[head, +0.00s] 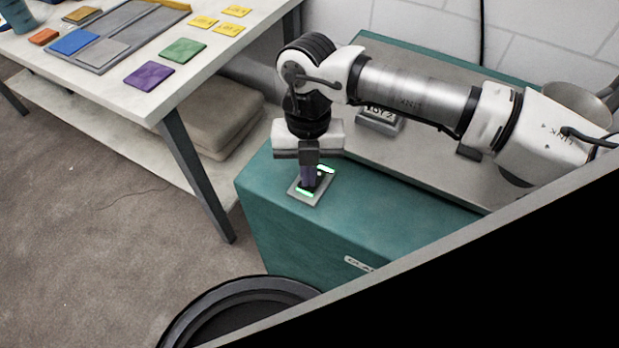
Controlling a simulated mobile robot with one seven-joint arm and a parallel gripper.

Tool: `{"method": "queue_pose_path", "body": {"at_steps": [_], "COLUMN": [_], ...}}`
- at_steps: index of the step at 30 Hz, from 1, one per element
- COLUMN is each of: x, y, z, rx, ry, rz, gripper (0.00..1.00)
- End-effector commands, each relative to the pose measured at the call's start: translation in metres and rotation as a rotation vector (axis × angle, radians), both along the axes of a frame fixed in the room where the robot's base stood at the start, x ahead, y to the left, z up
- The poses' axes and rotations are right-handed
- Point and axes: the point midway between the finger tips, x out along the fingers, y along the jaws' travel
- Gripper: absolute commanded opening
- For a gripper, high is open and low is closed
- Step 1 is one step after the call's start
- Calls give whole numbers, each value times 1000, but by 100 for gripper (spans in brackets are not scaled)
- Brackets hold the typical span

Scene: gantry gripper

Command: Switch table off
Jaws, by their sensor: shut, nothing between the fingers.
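A small grey switch plate (311,195) with two glowing green strips lies on the near left corner of the teal cabinet (350,225). My gripper (310,183) points straight down over the plate with its fingers shut and empty. The fingertips are at the plate's middle, between the green strips, and hide what is under them. I cannot tell whether they touch it. The table (165,100) stands to the left, with coloured tiles on its top.
A grey labelled block (380,121) stands on the cabinet's grey top behind my arm, and a metal bowl (578,100) is at the far right. A folded beige cloth or cushion (215,120) lies on the table's lower shelf. The carpet at the left front is clear.

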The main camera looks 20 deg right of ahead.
Motion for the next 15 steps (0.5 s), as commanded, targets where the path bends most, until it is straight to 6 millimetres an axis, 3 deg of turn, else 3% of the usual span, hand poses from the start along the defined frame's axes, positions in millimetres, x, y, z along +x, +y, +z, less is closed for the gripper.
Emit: {"method": "queue_pose_path", "body": {"at_steps": [8,15], "x": [0,0], "y": [0,0], "z": [-2,11], "rx": [0,-2], "ry": [-1,-1], "rz": [0,-1], "gripper": [0,0]}}
